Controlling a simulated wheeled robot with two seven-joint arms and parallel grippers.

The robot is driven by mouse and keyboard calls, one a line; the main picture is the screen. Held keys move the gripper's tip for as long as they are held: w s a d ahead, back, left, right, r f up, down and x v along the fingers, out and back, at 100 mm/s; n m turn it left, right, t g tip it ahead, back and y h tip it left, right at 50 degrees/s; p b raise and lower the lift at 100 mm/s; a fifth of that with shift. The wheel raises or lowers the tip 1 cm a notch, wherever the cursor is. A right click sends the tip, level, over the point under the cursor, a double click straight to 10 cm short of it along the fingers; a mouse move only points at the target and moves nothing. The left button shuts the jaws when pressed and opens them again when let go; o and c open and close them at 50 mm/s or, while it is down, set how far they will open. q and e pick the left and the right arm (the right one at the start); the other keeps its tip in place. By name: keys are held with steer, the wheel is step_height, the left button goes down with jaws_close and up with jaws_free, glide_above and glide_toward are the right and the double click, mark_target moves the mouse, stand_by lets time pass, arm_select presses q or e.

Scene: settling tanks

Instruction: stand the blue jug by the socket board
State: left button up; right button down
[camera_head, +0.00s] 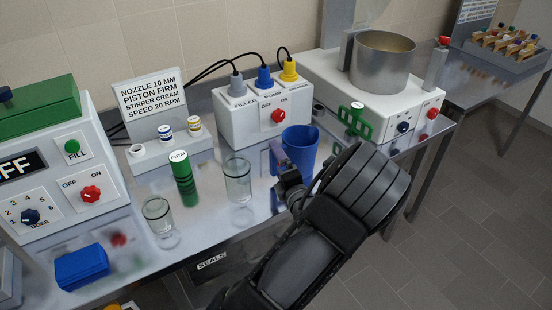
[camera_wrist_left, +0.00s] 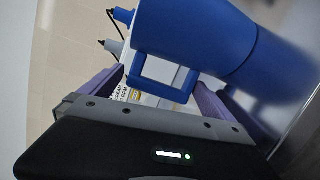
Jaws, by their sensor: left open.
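The blue jug (camera_head: 303,147) stands on the steel bench in front of the socket board (camera_head: 258,129), a white box with grey, blue and yellow plugs and a red knob. My left gripper (camera_head: 280,160) is at the jug's handle side. In the left wrist view, the jug (camera_wrist_left: 200,35) is close, and its square handle (camera_wrist_left: 163,88) lies between the two purple fingers of my open left gripper (camera_wrist_left: 158,92). I cannot tell whether the fingers touch the handle. My arm hides part of the bench right of the jug. My right gripper is not in view.
Two glass beakers (camera_head: 237,182) (camera_head: 158,215) and a green tube (camera_head: 184,180) stand left of the jug. A blue block (camera_head: 82,267) lies at front left. A white unit with a steel pot (camera_head: 382,62) and a green rack (camera_head: 357,122) stand right.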

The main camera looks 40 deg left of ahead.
arm_select(q)
steer(key=v, duration=0.8)
steer(key=shift+s+d, duration=0.1)
steer(key=shift+d, duration=0.2)
steer(key=shift+c, duration=0.2)
stand_by(0.9)
